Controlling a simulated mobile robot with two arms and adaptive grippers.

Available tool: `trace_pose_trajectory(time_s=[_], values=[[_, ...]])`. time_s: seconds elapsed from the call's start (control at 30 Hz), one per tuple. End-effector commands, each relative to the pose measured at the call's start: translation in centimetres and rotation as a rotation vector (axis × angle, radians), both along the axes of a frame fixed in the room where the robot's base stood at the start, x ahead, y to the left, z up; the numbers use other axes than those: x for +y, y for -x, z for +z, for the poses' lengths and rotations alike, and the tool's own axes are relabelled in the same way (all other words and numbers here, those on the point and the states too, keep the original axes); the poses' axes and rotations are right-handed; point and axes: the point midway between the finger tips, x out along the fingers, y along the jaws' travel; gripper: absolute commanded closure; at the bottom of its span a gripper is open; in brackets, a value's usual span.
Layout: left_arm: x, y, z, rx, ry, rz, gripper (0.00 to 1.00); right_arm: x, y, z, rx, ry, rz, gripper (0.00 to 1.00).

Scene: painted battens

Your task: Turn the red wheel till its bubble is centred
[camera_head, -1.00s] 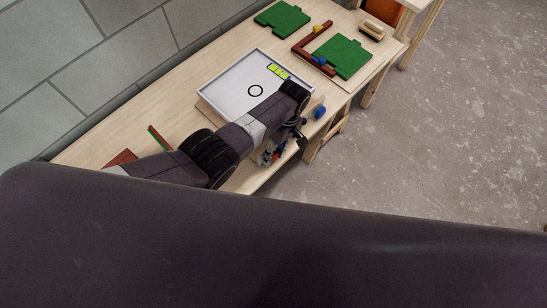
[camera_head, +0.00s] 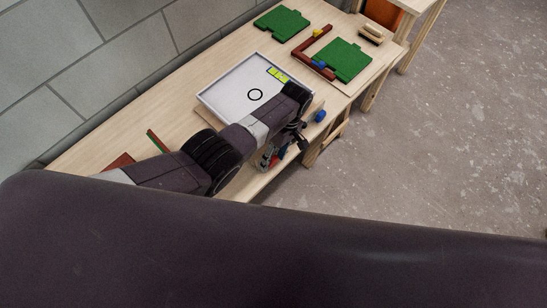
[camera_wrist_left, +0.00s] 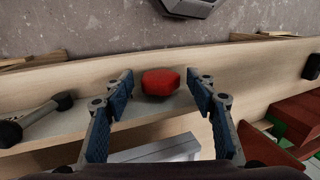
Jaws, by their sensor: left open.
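The red wheel (camera_wrist_left: 160,82) shows in the left wrist view as a faceted knob, between and slightly beyond my fingertips. My left gripper (camera_wrist_left: 160,92) is open, with one blue-padded finger on each side of the wheel. I see gaps at both sides and no clear contact. In the head view the left gripper (camera_head: 274,158) is at the table's front edge, and the wheel is mostly hidden there. A white tray (camera_head: 222,91) with a black ring lies above it. Yellow-green vials (camera_head: 278,75) sit at its far right corner; their bubbles are too small to read.
A blue wheel (camera_head: 320,116) sticks out at the tray's right side. Green plates (camera_head: 342,61) and a dark red angled piece (camera_head: 309,57) lie on the wooden table (camera_head: 110,135). A block wall runs along the back.

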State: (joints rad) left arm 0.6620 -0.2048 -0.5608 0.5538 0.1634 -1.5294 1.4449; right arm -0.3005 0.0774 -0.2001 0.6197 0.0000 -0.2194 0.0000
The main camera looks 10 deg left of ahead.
Motion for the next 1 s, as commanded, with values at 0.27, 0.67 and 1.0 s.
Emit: trace_pose_trajectory(time_s=[0.27,0.67,1.0], values=[[-0.5,-0.6,2.2,-0.002,0.003,-0.001,0.48,-0.2,0.0,0.0,0.001,0.002,0.001,1.00],[-1.8,-2.6,9.8,-0.001,0.001,0.000,0.48,-0.2,-0.1,0.0,0.000,0.002,0.001,1.00],[-2.1,-2.9,11.5,0.001,-0.001,0.000,0.48,-0.2,-0.1,0.0,0.000,0.002,0.001,1.00]])
